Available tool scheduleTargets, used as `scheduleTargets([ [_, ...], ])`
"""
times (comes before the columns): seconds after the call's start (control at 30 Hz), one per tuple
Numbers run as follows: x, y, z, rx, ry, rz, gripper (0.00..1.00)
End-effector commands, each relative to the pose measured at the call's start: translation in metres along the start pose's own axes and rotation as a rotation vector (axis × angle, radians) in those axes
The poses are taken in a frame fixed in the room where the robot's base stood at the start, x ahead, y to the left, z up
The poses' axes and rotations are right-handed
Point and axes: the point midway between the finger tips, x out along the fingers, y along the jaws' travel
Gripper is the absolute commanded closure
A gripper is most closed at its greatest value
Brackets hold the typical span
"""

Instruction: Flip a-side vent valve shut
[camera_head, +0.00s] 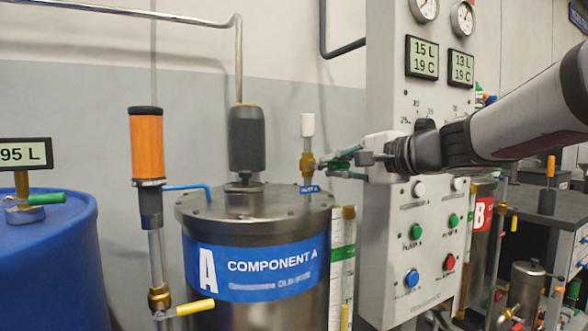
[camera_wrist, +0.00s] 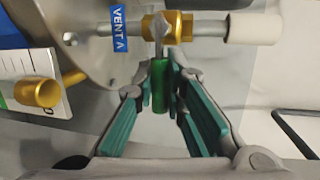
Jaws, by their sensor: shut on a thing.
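The A-side vent valve is a brass body (camera_head: 307,164) on a thin upright pipe on the lid of the Component A tank (camera_head: 256,262). A white cap (camera_head: 307,124) tops it and a blue vent label (camera_head: 310,189) sits at its base. In the wrist view the brass body (camera_wrist: 168,27) has a green lever handle (camera_wrist: 160,88) that stands out across the pipe, toward me. My gripper (camera_head: 331,163) reaches in from the right, level with the valve. Its teal fingers (camera_wrist: 162,92) are shut on the green handle, one on each side.
A light grey control panel (camera_head: 385,230) with gauges and buttons stands close behind and right of my gripper. A dark grey cylinder (camera_head: 247,138) and blue tube (camera_head: 187,187) rise from the lid. An orange-topped pipe (camera_head: 147,145) and blue drum (camera_head: 45,262) stand left.

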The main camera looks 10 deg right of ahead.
Motion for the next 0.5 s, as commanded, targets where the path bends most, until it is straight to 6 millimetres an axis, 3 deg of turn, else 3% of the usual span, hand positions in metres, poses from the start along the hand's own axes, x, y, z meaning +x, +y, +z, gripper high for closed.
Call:
scheduleTargets([
  [0.07, 0.0002, 0.0019, 0.0001, 0.002, -0.001, 0.003, 1.0],
  [0.1, 0.0002, 0.0019, 0.0001, 0.001, -0.001, 0.004, 0.87],
  [0.2, 0.0002, 0.0019, 0.0001, 0.001, -0.001, 0.004, 0.68],
  [0.5, -0.0006, 0.0009, 0.0, 0.0, 0.0, 0.002, 0.68],
])
